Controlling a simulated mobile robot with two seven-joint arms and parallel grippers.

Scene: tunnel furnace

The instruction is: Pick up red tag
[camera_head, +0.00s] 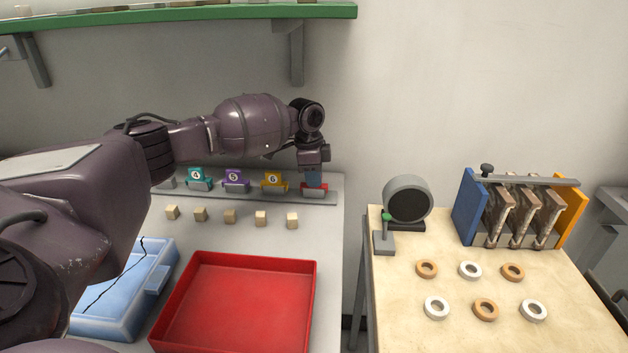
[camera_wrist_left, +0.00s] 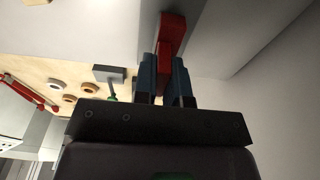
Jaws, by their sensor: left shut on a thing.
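The red tag (camera_head: 315,187) is at the right end of the row of tags on the grey rail at the back of the left table. Most of it is hidden by my left gripper (camera_head: 313,175), which reaches down onto it from above. In the left wrist view the blue-grey fingers of my left gripper (camera_wrist_left: 167,85) are shut on the red tag (camera_wrist_left: 171,38), which sticks out between and beyond them. I cannot tell whether the tag still touches its holder. My right gripper is not in view.
Teal, purple (camera_head: 236,178) and yellow (camera_head: 272,180) tags stand left along the rail. Small wooden cubes (camera_head: 230,217) lie in front. A red tray (camera_head: 240,305) and a blue tray (camera_head: 120,300) are nearer. The right table (camera_head: 455,290) holds rings and a round black-faced device (camera_head: 408,199). A green shelf (camera_head: 200,13) hangs above.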

